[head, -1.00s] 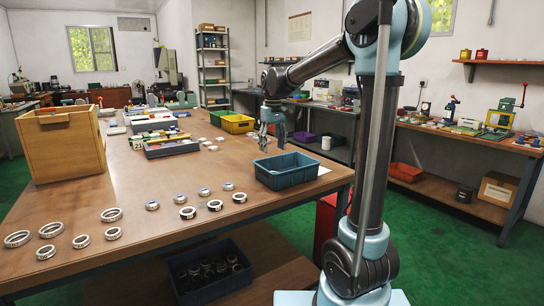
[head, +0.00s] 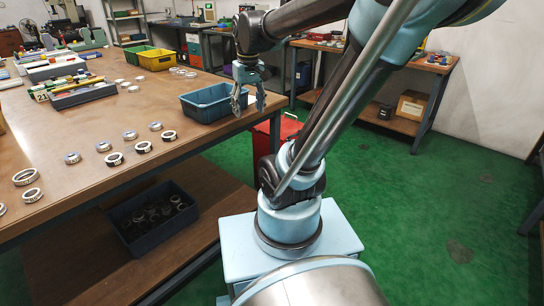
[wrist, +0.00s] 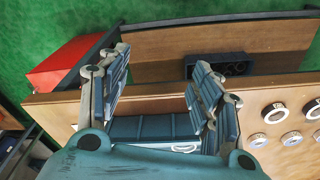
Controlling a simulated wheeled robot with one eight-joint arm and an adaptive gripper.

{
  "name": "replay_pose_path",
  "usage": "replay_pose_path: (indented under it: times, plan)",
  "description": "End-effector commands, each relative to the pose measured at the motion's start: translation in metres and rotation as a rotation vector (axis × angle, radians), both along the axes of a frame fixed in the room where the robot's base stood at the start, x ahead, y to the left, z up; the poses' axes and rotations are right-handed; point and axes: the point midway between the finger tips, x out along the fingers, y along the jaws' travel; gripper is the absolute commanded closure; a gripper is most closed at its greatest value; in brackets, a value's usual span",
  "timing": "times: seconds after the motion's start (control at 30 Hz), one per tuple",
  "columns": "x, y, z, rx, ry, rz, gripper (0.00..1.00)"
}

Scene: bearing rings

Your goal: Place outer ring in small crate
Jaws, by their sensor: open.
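Several metal rings lie on the wooden table. Two wider, thin-walled ones, a ring (head: 15,177) and another ring (head: 23,196), are at the left in the head view. Smaller rings, some with dark faces, lie in rows beside them, such as this ring (head: 143,148). The small blue crate (head: 208,112) stands near the table's right edge. My gripper (head: 248,108) hangs at the crate's right side, open and empty. In the wrist view the crate (wrist: 150,127) shows behind and between the spread fingers (wrist: 160,68). A pale curved shape inside it is mostly hidden.
A dark bin (head: 140,232) with several dark rings stands on the lower shelf. A yellow bin (head: 156,63), a green bin (head: 138,55) and a grey tray (head: 84,95) are further back on the table. A red box (head: 275,140) stands beside the table.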

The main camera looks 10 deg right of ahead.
Motion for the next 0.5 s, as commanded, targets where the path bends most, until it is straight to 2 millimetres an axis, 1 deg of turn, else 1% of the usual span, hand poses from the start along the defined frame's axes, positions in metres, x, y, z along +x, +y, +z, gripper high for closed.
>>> replay_pose_path:
  times: [0.03,0.17,0.3,0.4,0.5]
  plan:
    - [-0.015,-0.008,-0.011,0.002,-0.008,-0.023,0.41]
    - [-0.047,-0.024,-0.037,0.004,-0.026,-0.076,0.41]
    - [-0.079,-0.037,-0.069,0.007,-0.047,-0.13,0.41]
    - [-0.098,-0.045,-0.09,0.008,-0.061,-0.165,0.41]
    - [-0.112,-0.049,-0.108,0.009,-0.072,-0.193,0.41]
